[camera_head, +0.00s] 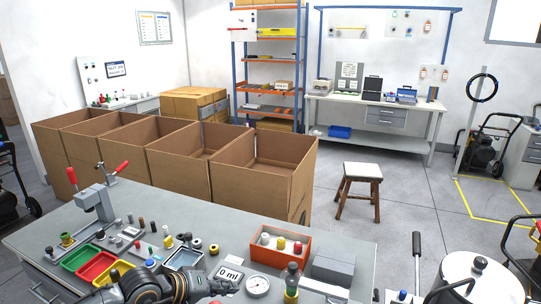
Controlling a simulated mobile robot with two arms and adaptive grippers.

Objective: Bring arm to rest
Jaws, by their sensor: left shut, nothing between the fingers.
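My left arm reaches in from the bottom edge, low over the front of the grey workbench (220,233). My left gripper (226,287) is dark, small in the view and shut, with nothing seen between its fingers. It points to the right, close to a round white dial gauge (258,286) and below a white display reading 0 ml (230,274). From this angle I cannot tell how high it is above the bench. My right gripper does not show.
Coloured trays (98,267) lie left of my arm. An orange bin (279,243), a bottle (292,279) and a grey box (333,265) stand to the right. Open cardboard boxes (262,178) line the bench's far side. A stool (360,183) stands on open floor.

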